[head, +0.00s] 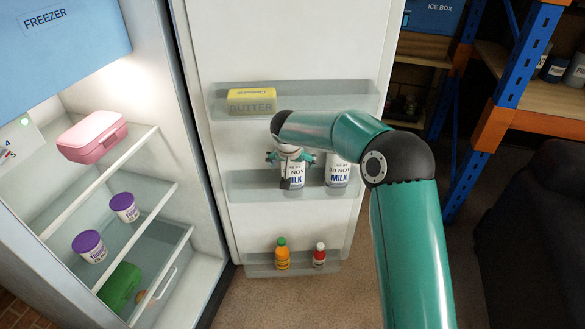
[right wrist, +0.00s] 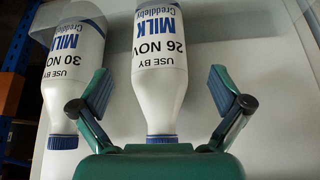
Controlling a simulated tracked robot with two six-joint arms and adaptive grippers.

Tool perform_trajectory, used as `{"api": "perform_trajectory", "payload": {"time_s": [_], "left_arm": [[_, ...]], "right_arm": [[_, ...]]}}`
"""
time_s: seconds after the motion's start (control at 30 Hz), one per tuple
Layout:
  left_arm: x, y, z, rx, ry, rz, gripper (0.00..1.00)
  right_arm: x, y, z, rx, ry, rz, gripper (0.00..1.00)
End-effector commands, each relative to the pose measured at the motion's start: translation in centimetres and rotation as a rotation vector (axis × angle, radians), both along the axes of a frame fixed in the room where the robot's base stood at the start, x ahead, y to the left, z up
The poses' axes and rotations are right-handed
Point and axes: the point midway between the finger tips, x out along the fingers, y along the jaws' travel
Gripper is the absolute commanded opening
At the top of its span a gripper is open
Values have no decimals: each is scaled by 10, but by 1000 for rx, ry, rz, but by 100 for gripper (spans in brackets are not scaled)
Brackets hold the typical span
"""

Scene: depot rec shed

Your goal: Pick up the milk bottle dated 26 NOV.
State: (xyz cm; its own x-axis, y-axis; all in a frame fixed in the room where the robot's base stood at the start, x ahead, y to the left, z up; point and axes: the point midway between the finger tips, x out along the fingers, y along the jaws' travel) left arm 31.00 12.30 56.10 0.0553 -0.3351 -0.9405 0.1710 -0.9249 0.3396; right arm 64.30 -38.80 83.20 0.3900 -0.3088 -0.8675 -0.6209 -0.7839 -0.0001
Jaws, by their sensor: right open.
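The milk bottle dated 26 NOV (right wrist: 158,65) is white with a blue cap and shows upside down in the right wrist view. In the head view, the left milk bottle (head: 297,181) stands in the door's middle shelf, its top partly hidden by my gripper. My right gripper (head: 290,158) is open at that bottle's upper part. In the right wrist view its two fingers (right wrist: 163,92) are on either side of the 26 NOV bottle, with gaps to it. A second bottle dated 30 NOV (head: 338,173) stands to the right; it also shows in the right wrist view (right wrist: 74,55).
The open fridge door has a clear middle shelf (head: 245,186). Butter (head: 252,101) sits on the shelf above; an orange bottle (head: 282,254) and a red bottle (head: 319,256) stand below. Blue-and-orange racking (head: 495,125) is at the right.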

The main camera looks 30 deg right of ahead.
Motion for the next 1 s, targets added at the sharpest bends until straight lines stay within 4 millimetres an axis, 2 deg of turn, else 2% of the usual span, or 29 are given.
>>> {"api": "perform_trajectory", "payload": {"time_s": [0.3, 0.43, 0.67, 1.0], "left_arm": [[0, 0, 16, 0, 0, 0, 40], [0, 0, 19, 0, 0, 0, 40], [0, 0, 18, 0, 0, 0, 40], [0, 0, 18, 0, 0, 0, 40]], "right_arm": [[29, -23, 1, -1, 1, 0, 100], [33, -25, -9, 0, 1, 2, 100], [33, -25, -11, 0, 0, 2, 100], [33, -25, -10, 0, 0, 2, 43]]}}
